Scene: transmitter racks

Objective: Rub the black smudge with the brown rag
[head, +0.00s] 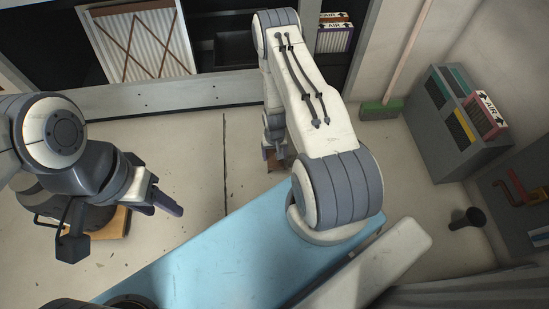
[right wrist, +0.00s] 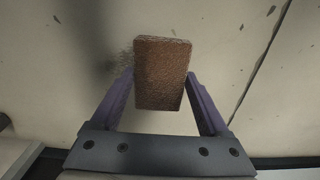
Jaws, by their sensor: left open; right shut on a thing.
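The brown rag (right wrist: 163,75) is a flat rectangular block in the right wrist view, held between the two purple fingers of my right gripper (right wrist: 162,92). In the head view, my right gripper (head: 276,150) points down toward the pale floor, and only a small brown part of the rag (head: 270,158) shows there. The black smudge (right wrist: 122,64) is a faint speckled dark patch just left of the rag, partly hidden by it. I cannot tell whether the rag touches the surface. My left gripper (head: 163,199) is open and empty at the left.
A blue panel (head: 240,245), seemingly part of me, fills the lower middle. A rack with a pleated filter (head: 132,42) stands behind. A grey bin (head: 455,125) and a dark flashlight-like object (head: 467,218) are at right.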

